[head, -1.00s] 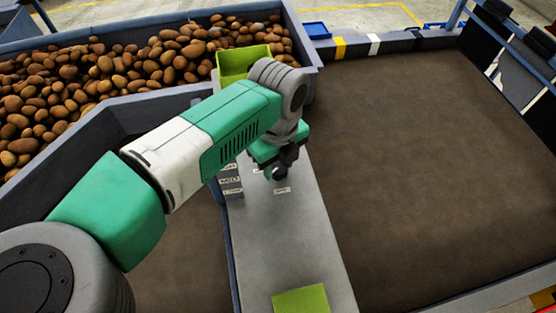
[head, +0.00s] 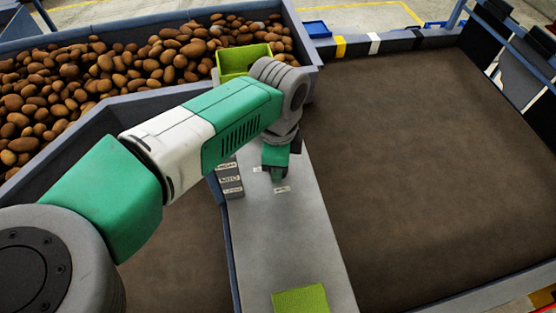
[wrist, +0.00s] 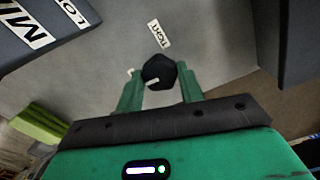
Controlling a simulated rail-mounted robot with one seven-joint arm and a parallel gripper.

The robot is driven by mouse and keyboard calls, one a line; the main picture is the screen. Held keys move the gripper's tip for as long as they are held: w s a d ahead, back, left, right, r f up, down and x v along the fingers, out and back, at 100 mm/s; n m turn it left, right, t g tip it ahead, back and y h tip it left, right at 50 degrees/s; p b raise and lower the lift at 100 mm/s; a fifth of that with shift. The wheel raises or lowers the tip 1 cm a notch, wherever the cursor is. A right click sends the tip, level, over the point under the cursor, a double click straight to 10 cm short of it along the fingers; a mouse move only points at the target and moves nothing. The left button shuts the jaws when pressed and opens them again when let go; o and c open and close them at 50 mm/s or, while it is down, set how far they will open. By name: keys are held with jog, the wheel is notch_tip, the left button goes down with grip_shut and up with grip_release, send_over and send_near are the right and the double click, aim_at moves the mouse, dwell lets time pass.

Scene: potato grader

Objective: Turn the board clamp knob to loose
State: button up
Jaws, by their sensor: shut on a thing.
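The board clamp knob (wrist: 158,70) is black and faceted, with a short white mark on its lower side in the wrist view. My gripper (wrist: 159,82) has its two green fingers on either side of the knob, shut on it. In the head view my gripper (head: 276,174) points down at the grey board and hides the knob. A small white label (wrist: 159,34) lies just beyond the knob; its text is turned and seems to read "tight". Part of another white mark shows just left of the knob.
Dark blocks with white labels, one reading MID (head: 231,180), stand left of the knob. A green open bin (head: 238,62) is behind my wrist, and a green pad (head: 300,300) lies at the near end. A wide brown belt (head: 430,170) fills the right.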

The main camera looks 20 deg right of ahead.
jog(key=shift+n, duration=0.5)
jog(key=shift+r, duration=0.1)
jog(key=o, duration=1)
notch_tip(320, 180, up, 8)
jog(key=shift+f, duration=0.1)
